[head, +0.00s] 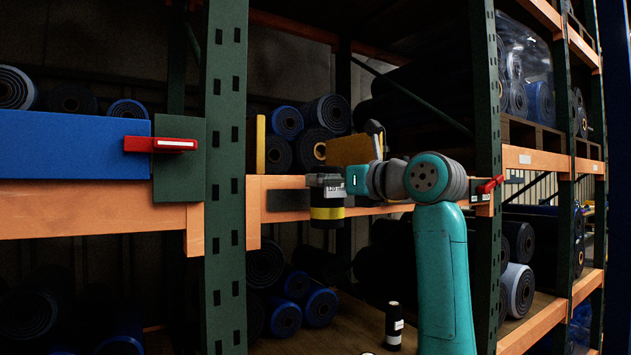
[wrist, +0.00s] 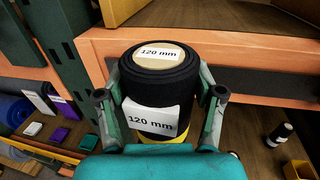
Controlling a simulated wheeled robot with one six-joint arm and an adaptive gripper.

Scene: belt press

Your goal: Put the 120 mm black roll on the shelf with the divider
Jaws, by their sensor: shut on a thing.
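The black roll (wrist: 158,80) has a white "120 mm" label on its side, another on its light core end, and a yellow band. It also shows in the head view (head: 327,222). My gripper (wrist: 162,98) is shut on it, one finger on each side; in the head view the gripper (head: 330,184) is at the roll's upper part. The roll hangs upright in front of the orange beam (head: 285,183) of the middle shelf. On that shelf stand a thin yellow upright piece (head: 260,145) and a wider yellow panel (head: 352,151); I cannot tell which is the divider.
Several dark and blue-edged rolls (head: 286,122) lie on the middle shelf, and more (head: 285,318) lie below. A small black labelled roll (head: 394,326) stands on the lower deck. A green rack post (head: 225,180) is to the left, another (head: 486,180) to the right.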

